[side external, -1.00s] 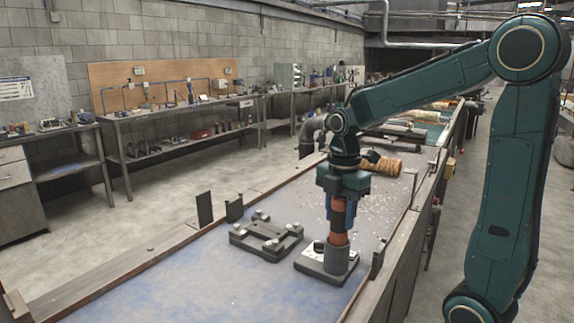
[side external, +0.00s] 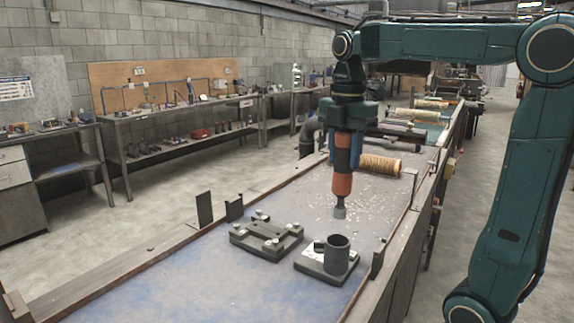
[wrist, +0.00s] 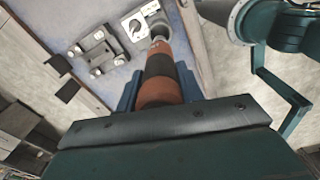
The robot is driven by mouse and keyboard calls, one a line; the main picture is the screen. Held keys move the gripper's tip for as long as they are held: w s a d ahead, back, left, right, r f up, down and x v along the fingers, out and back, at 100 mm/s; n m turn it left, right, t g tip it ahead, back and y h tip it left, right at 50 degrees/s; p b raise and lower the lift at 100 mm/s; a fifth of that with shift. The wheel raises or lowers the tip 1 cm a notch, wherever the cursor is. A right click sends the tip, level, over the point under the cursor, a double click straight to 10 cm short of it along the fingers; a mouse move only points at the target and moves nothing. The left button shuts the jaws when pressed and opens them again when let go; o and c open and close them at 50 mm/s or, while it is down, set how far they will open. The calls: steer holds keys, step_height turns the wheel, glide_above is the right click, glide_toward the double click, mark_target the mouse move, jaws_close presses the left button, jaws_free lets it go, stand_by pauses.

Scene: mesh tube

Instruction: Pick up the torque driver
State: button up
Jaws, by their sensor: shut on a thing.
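The torque driver (side external: 342,185) has an orange and black grip and a grey tip. It hangs upright with its tip pointing down, above and behind the round cup of its holder (side external: 316,273) in the side view. My gripper (side external: 348,130) is shut on the driver's upper part. The holder's dark cup is empty, and the driver is clear of it. In the wrist view the driver (wrist: 164,75) runs between my blue fingers towards the work surface, and the holder (wrist: 137,22) shows beyond its tip.
A dark four-post fixture (side external: 266,236) sits left of the holder on the worktop. A ribbed orange-brown roll (side external: 381,165) lies behind the driver. Small upright dark plates (side external: 205,208) stand along the left edge. The near worktop is clear.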

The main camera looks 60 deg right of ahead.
mark_target(345, 131)
steer(key=shift+r, duration=3.05)
